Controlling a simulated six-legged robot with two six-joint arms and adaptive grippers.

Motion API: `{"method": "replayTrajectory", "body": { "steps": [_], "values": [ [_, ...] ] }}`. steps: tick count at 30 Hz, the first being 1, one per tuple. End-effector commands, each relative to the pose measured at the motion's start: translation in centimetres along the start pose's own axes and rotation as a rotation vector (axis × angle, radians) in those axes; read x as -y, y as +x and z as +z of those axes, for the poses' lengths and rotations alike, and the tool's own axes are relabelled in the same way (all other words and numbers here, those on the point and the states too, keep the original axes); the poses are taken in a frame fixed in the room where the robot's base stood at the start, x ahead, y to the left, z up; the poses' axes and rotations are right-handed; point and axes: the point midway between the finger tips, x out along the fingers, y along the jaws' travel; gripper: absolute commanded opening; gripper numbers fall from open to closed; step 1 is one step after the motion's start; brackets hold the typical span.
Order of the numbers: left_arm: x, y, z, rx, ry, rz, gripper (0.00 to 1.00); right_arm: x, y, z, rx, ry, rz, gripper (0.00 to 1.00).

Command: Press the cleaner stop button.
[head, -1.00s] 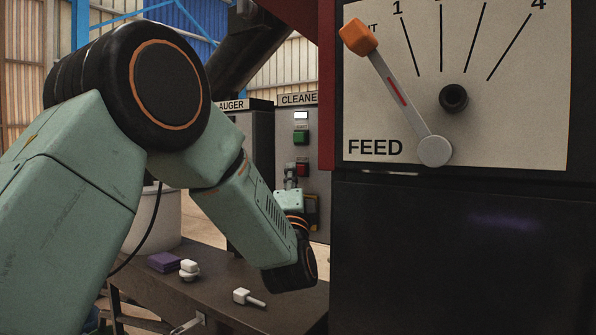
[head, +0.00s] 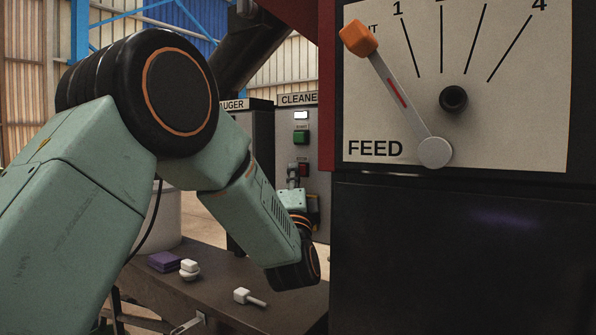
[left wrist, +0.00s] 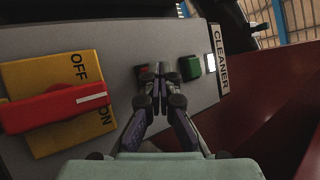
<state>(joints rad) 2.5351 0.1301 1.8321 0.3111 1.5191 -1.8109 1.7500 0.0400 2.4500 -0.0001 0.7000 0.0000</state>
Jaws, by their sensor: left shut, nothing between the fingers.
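The cleaner panel (head: 318,150) stands behind my left arm, under a CLEANER label. Its red stop button (head: 304,170) sits below the green start button (head: 300,137). My left gripper (head: 292,169) is shut and empty, with its tips at the left side of the red button in the head view. In the left wrist view the shut fingertips (left wrist: 159,70) cover most of the red button (left wrist: 142,71); only a dark red edge shows beside them. I cannot tell whether they touch it. The green button (left wrist: 190,67) is just right of the tips. My right gripper is not in view.
A yellow OFF/ON plate with a red rotary handle (left wrist: 55,106) is left of the fingers. The FEED dial (head: 455,90) on a dark machine is at the right. A bench (head: 225,295) below holds a purple block (head: 164,262) and small white pieces.

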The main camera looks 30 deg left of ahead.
Motion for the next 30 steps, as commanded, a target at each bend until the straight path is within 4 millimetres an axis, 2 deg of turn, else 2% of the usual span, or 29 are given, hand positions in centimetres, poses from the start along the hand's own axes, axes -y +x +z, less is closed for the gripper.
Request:
{"method": "replayTrajectory", "body": {
  "steps": [30],
  "values": [
    [1.1,-1.5,1.1,0.000,0.000,0.001,0.00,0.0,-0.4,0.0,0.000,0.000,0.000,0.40]
  ]
}}
